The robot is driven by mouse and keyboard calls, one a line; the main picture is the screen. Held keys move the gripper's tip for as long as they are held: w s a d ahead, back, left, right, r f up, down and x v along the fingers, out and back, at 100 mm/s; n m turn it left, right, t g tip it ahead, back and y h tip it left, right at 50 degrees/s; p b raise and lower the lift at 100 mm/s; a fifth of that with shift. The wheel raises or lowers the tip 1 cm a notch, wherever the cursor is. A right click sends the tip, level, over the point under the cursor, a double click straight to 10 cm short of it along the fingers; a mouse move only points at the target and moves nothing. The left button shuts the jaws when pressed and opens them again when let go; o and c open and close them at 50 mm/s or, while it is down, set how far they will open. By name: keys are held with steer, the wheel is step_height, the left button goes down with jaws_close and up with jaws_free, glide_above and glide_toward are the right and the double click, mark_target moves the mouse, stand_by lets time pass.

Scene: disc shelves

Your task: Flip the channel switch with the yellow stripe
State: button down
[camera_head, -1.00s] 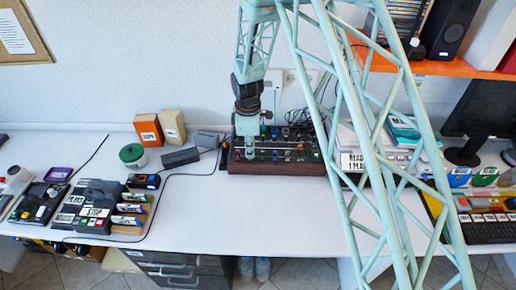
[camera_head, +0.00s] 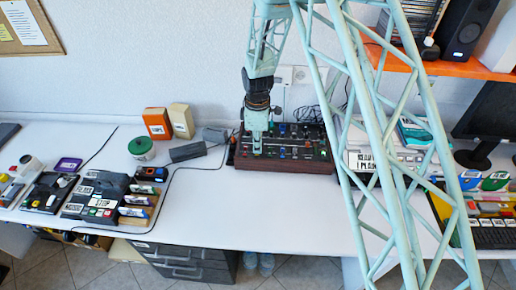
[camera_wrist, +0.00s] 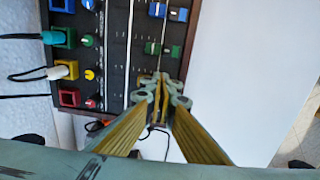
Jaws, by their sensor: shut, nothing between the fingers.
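The mixer (camera_head: 320,165) is a dark console with a reddish-brown wooden front, on the white table against the wall. In the wrist view its black panel (camera_wrist: 118,50) carries coloured knobs, sockets and small switches. Two blue switches (camera_wrist: 157,9) and a green one (camera_wrist: 152,47) show near the fingers. I cannot make out a yellow stripe on any switch; the fingers hide part of the panel. My gripper (camera_head: 257,152) points down over the mixer's left part. In the wrist view its fingertips (camera_wrist: 162,78) are together and empty, close to the panel's edge. Contact cannot be told.
Cables plug into the sockets (camera_wrist: 60,38) on one side of the panel. A labelled light machine (camera_head: 362,160) stands right.

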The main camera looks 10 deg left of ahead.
steer(key=shift+s+d+f, duration=0.1)
steer(key=shift+s+f, duration=0.1)
steer(key=shift+s, duration=0.3)
steer(key=shift+s+f, duration=0.15)
steer(key=shift+s, duration=0.35)
steer(key=shift+r, duration=0.1)
step_height(320, 180, up, 14)
steer(key=w+p, duration=0.2)
steer(key=w, duration=0.1)
steer(key=shift+a+r, duration=0.2)
steer(key=shift+s+a, duration=0.2)
stand_by(0.4)
